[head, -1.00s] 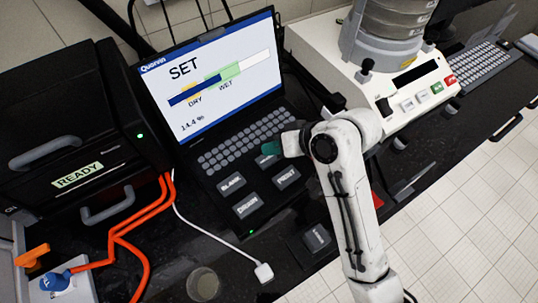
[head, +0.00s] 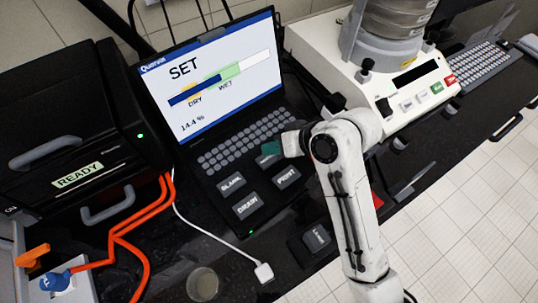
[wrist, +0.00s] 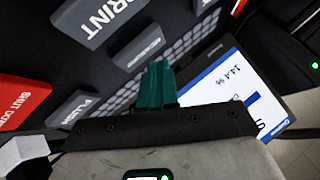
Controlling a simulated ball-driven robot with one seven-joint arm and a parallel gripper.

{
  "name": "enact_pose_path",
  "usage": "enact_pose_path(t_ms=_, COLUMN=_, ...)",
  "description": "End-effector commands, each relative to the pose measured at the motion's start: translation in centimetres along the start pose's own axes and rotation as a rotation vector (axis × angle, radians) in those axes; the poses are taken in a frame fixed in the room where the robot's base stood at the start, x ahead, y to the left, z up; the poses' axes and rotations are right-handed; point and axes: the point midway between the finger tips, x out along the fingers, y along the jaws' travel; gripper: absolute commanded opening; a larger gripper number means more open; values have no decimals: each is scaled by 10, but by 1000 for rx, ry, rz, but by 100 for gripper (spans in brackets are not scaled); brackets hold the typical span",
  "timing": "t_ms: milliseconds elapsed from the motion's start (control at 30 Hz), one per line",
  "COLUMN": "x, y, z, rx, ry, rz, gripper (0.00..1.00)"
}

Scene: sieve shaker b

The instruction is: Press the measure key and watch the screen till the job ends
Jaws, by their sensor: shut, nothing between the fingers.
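The laptop-like unit's screen (head: 215,75) is lit and shows "SET", a bar marked DRY and WET, and "14.4 %". Large dark keys on its deck read BLANK (head: 231,182), PRINT (head: 286,177) and DRAIN (head: 247,205). My gripper (head: 270,148) is shut and empty, with its green fingertips over the deck near the small round keys. In the wrist view the shut green fingers (wrist: 157,75) are beside a dark key (wrist: 138,46) whose label is too small to read surely. I cannot tell whether they touch it. The arm hides part of the deck.
A black cabinet with a READY panel (head: 78,175) stands at the left, with orange tubes (head: 125,220) beside it. A white cable plug (head: 263,272) and a small cup (head: 202,283) lie in front. The sieve shaker (head: 400,75) stands at the right. A red SHUT DOWN key (wrist: 18,98) shows in the wrist view.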

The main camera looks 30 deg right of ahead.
Motion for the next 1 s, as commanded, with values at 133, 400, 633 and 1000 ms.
enact_pose_path(t_ms=133, x=1, y=1, z=1, rx=0, ry=-1, rz=0, gripper=0)
enact_pose_path(t_ms=400, x=6, y=4, z=4, rx=1, ry=-1, rz=0, gripper=0)
enact_pose_path(t_ms=633, x=6, y=4, z=4, rx=0, ry=0, rz=0, gripper=0)
enact_pose_path(t_ms=1000, x=8, y=6, z=6, rx=0, ry=0, rz=0, gripper=0)
